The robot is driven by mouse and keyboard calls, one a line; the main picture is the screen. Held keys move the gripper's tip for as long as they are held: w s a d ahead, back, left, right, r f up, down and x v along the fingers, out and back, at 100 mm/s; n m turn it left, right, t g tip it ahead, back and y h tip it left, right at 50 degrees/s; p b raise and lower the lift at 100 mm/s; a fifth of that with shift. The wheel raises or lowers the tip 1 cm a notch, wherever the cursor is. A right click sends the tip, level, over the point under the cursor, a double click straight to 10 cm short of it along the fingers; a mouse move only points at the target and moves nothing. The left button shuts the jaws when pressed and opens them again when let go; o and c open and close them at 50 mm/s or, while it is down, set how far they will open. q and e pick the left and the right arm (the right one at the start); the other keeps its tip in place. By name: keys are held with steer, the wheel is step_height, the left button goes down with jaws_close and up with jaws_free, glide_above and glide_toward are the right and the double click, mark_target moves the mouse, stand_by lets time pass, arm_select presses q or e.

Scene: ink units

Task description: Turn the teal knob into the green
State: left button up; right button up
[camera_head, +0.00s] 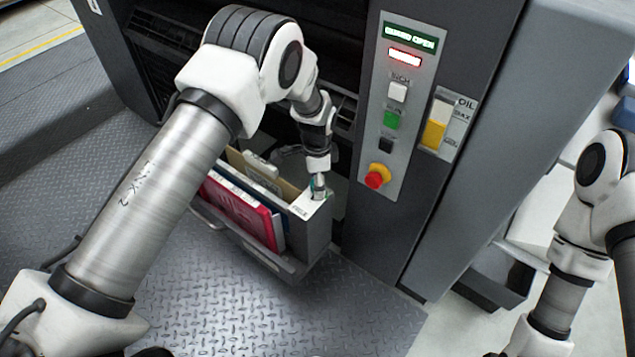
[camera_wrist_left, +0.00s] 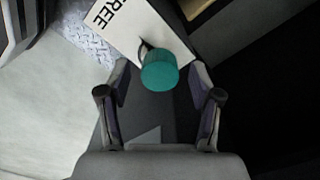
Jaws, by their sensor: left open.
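The teal knob (camera_wrist_left: 160,70) sits on a white label plate (camera_wrist_left: 118,22) that reads "FREE" in the left wrist view. A dark pointer shows at the knob's upper left edge. In the head view the knob (camera_head: 317,183) is mostly hidden by my left gripper (camera_head: 318,190). My left gripper (camera_wrist_left: 160,95) is open, its two fingers on either side of and just short of the knob; I cannot tell whether they touch it. No green zone can be made out on the plate. My right arm shows at the right edge of the head view, without its gripper.
The knob's plate tops the end of a pulled-out drawer unit (camera_head: 312,240) holding a red panel (camera_head: 240,215). A control panel (camera_head: 398,170) with a red emergency button (camera_head: 376,177) and an oil gauge (camera_head: 436,130) stands to the right. The tread-plate floor (camera_head: 270,325) in front is clear.

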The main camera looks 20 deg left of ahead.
arm_select(q)
steer(key=shift+c, duration=0.2)
steer(key=c, duration=1.1)
